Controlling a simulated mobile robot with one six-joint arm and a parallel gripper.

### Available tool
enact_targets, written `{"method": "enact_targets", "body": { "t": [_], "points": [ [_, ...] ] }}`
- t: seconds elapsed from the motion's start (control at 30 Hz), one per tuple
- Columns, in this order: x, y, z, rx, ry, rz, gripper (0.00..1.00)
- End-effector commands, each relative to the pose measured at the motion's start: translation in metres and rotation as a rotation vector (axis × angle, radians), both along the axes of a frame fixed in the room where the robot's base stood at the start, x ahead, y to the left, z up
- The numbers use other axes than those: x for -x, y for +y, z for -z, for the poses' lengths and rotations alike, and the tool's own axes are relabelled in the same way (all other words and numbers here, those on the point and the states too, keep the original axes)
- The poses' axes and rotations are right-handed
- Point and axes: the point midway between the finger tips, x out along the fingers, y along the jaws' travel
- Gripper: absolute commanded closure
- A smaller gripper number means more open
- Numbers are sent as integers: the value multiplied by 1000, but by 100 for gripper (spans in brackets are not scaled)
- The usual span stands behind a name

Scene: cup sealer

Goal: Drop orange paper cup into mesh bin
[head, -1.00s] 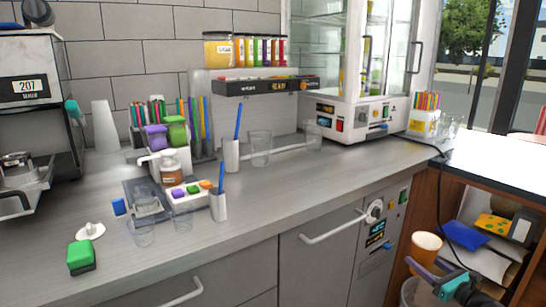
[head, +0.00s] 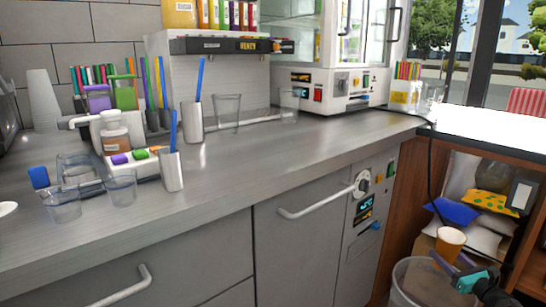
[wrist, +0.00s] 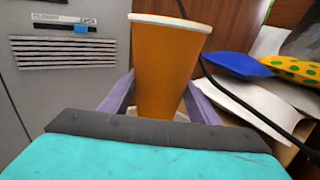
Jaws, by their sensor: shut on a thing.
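The orange paper cup (head: 450,241) is upright at the lower right of the head view. In the wrist view the cup (wrist: 168,65) fills the middle, its white rim up and its mouth hidden from this low angle. My gripper (head: 451,261) is shut on it, with a purple finger along each side (wrist: 158,100). The mesh bin (head: 402,288) stands on the floor side by the counter, partly cut off by the frame's bottom edge. The cup appears above the bin's back right rim; I cannot tell whether it is fully over the opening.
The grey counter front (head: 305,250) is left of the bin. A wooden shelf (head: 522,262) with a blue packet (head: 456,211) and a yellow dotted packet (head: 490,202) is on the right. A black cable (head: 430,180) hangs down beside it.

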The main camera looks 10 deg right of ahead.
Motion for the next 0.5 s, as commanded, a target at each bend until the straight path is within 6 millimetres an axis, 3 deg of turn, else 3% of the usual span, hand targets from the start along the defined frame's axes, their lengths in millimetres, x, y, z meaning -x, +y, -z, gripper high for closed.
{"method": "enact_targets", "body": {
  "t": [0.03, 0.2, 0.5],
  "points": [
    [3, -7, 8, 0, 0, 11, 71],
    [11, -21, 13, 0, -1, 34, 71],
    [18, -29, 12, 0, -1, 46, 71]
  ]
}}
